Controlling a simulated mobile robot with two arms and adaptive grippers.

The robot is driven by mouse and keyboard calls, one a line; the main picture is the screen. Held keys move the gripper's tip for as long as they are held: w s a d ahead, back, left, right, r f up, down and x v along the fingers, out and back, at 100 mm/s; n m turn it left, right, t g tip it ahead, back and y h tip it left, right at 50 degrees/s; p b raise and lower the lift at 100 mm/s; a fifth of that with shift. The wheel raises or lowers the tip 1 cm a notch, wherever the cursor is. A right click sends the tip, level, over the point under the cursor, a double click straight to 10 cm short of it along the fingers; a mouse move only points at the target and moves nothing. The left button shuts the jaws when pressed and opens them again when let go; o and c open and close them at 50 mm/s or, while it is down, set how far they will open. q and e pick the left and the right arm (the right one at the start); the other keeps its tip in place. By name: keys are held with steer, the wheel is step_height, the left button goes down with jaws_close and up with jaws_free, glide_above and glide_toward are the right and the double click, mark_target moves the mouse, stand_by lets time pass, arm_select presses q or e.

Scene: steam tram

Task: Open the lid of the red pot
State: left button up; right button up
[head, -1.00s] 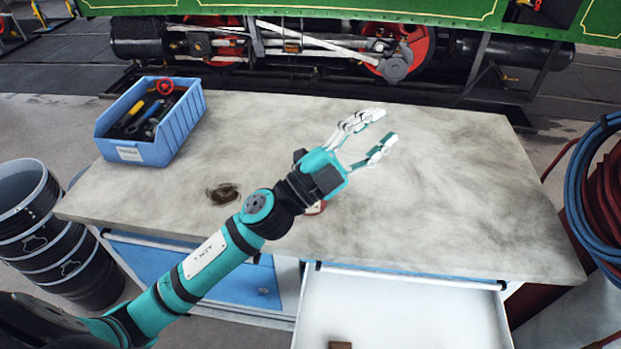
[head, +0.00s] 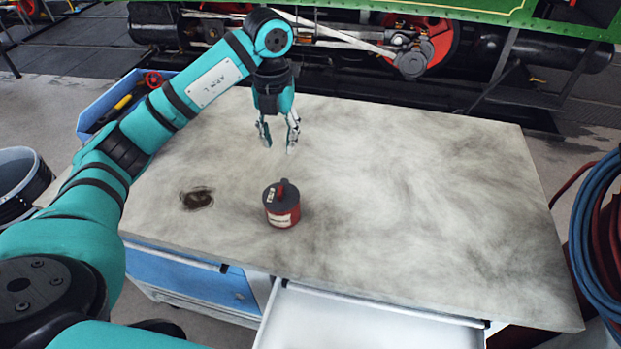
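The red pot (head: 282,212) stands upright on the workbench in the head view. The lid sits on the pot. My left gripper (head: 278,148) points down above the bench, behind the pot and apart from it. Its fingers are spread and nothing is between them. My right gripper is not in view.
The grey workbench top (head: 420,190) is clear to the right of the pot. A blue tool bin (head: 97,112) is partly hidden behind my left arm. An open white drawer (head: 360,320) juts out in front. Coiled hoses (head: 600,215) hang at the right.

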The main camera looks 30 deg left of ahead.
arm_select(q)
steer(key=f, duration=0.1)
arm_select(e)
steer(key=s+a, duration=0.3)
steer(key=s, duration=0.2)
arm_select(q)
steer(key=p, duration=0.2)
glide_above(279, 193)
steer(key=f, duration=0.9)
steer(key=shift+d+f, duration=0.25)
steer(key=shift+f, duration=0.15)
steer(key=f, duration=0.5)
steer(key=shift+a, duration=0.2)
steer(key=shift+f+p, duration=0.3)
steer(key=shift+f, duration=0.2)
steer(key=shift+c, duration=0.2)
steer(key=c, duration=0.7)
jaws_close()
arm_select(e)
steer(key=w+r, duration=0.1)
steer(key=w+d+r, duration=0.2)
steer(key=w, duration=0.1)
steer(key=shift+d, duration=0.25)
